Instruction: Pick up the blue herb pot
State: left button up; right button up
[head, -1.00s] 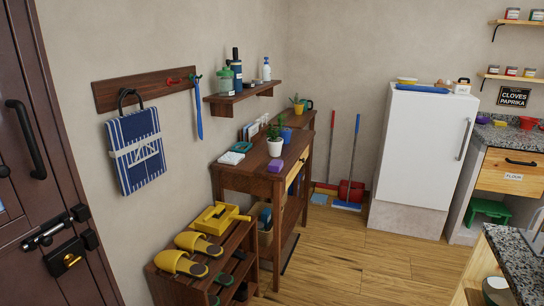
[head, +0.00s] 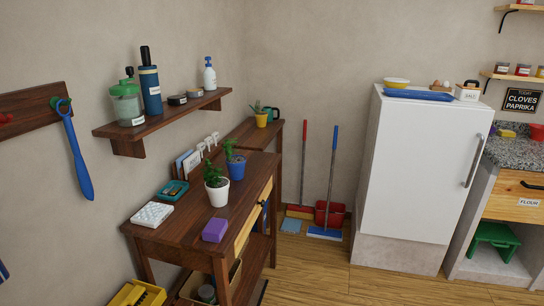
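The blue herb pot (head: 236,170) stands upright on the dark wooden side table (head: 180,236), with a green plant (head: 232,149) in it. It is just behind and to the right of a white pot (head: 218,194) that also holds a green plant. The white pot's plant comes close to the blue pot in the view. A yellow pot (head: 261,119) with a small plant stands farther back on a second wooden table. Neither of my grippers is in view.
A purple block (head: 215,230), a white pad (head: 152,214) and a teal box (head: 173,193) lie on the side table. A wall shelf (head: 165,116) with bottles hangs above it. A white fridge (head: 415,165) stands right. Wooden floor (head: 330,275) is open in front.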

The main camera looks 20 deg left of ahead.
aim_at(236, 164)
jog(key=i+l, duration=0.1)
jog(key=i, duration=0.65)
jog(key=i+l+z, duration=0.1)
jog(key=i, duration=0.7)
